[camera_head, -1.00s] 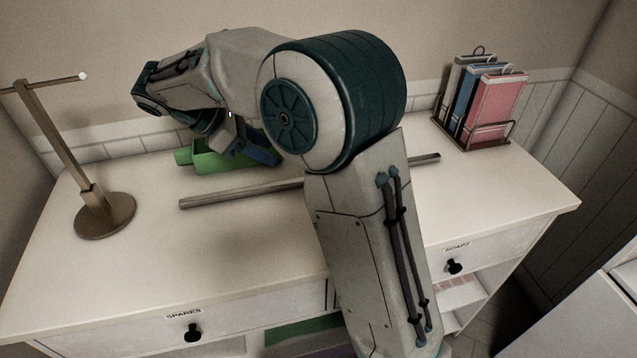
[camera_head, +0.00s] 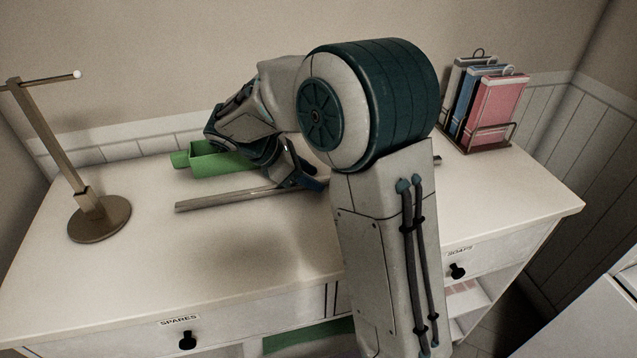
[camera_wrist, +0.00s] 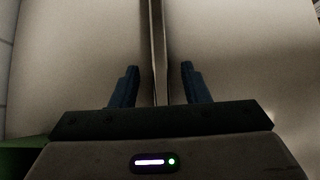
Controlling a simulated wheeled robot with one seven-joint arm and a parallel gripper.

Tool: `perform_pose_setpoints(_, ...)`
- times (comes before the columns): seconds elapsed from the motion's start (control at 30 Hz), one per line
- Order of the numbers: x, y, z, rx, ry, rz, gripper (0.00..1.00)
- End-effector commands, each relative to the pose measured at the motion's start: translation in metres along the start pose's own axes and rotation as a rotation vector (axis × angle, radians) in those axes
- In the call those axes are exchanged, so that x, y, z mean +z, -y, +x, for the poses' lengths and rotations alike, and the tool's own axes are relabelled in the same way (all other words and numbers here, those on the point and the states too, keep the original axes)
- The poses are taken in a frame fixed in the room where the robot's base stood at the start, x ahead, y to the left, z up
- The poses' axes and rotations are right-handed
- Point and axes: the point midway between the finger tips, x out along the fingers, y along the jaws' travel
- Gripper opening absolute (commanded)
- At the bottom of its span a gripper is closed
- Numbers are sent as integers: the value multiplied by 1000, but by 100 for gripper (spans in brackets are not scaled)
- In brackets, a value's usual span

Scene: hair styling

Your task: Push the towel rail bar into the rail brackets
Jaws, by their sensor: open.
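The towel rail bar (camera_head: 225,199) is a long, thin brown-grey bar lying on the white counter, its middle and right part largely hidden behind my arm in the head view. In the wrist view the bar (camera_wrist: 157,50) runs lengthwise between my two blue fingers. My gripper (camera_wrist: 159,68) is open, one finger on each side of the bar, with a gap to it on both sides. In the head view my gripper (camera_head: 312,184) is low over the bar near its middle. I cannot make out any rail brackets.
A green open box (camera_head: 215,162) lies behind the bar. A brown T-shaped stand (camera_head: 98,218) is at the left of the counter (camera_head: 150,270). The counter's front left is clear.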

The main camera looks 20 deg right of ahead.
Motion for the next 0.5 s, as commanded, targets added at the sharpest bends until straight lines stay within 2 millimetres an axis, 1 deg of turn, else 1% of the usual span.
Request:
perform_pose_setpoints(0.07,0,0,3,1,-1,0,42)
perform_pose_setpoints(0.23,0,0,3,1,-1,0,42)
perform_pose_setpoints(0.27,0,0,3,1,-1,0,39)
perform_pose_setpoints(0.3,0,0,3,0,-1,0,28)
perform_pose_setpoints(0.37,0,0,2,0,-1,0,11)
perform_pose_setpoints(0.4,0,0,2,0,-1,0,0)
perform_pose_setpoints(0.5,0,0,2,1,0,1,0)
